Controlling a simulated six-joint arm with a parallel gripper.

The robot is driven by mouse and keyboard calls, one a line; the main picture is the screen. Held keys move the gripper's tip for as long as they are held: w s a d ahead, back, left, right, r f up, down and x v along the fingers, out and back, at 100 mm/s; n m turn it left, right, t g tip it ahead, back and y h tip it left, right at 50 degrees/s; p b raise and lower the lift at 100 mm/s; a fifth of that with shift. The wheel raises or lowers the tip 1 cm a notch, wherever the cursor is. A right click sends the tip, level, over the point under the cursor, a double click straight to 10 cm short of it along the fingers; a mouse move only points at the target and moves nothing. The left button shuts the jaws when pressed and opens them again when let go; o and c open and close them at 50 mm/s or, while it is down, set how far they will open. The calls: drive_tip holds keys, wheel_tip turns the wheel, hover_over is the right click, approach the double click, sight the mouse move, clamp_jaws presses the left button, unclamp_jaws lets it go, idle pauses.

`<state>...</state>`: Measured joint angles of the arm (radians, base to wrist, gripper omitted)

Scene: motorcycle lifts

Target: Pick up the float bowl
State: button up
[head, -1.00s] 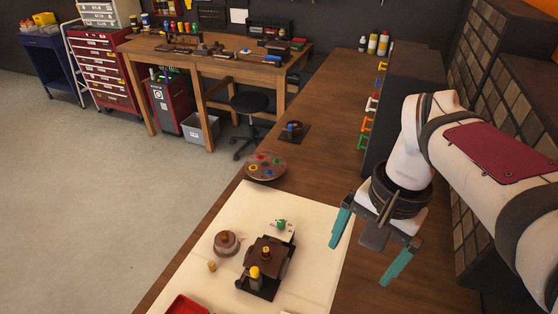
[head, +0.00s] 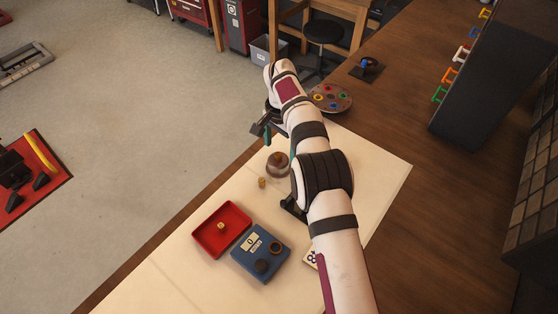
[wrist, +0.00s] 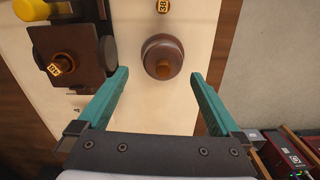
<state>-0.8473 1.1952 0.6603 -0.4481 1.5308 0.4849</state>
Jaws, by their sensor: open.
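The float bowl, a round brown bowl with a brass-coloured knob on top, stands upright on the pale mat (head: 350,160). It shows in the head view (head: 278,166) and near the top middle of the wrist view (wrist: 160,48). My gripper (wrist: 161,77) is open and empty. In the wrist view its two teal fingers point toward the bowl, with the bowl centred between their tips. No contact shows, and the height gap is hard to judge. In the head view my gripper (head: 279,143) is just beyond the bowl, partly hidden by my arm.
A small brass piece (head: 262,182) stands near the bowl. A red tray (head: 208,238), a blue device (head: 245,259) and a round dish (head: 330,92) are around.

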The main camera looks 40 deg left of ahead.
sight(278, 154)
drive_tip(key=f, duration=0.5)
drive_tip(key=shift+s+a+f, duration=0.15)
drive_tip(key=shift+a+f, duration=0.05)
drive_tip(key=shift+f, duration=0.15)
drive_tip(key=shift+c, duration=0.3)
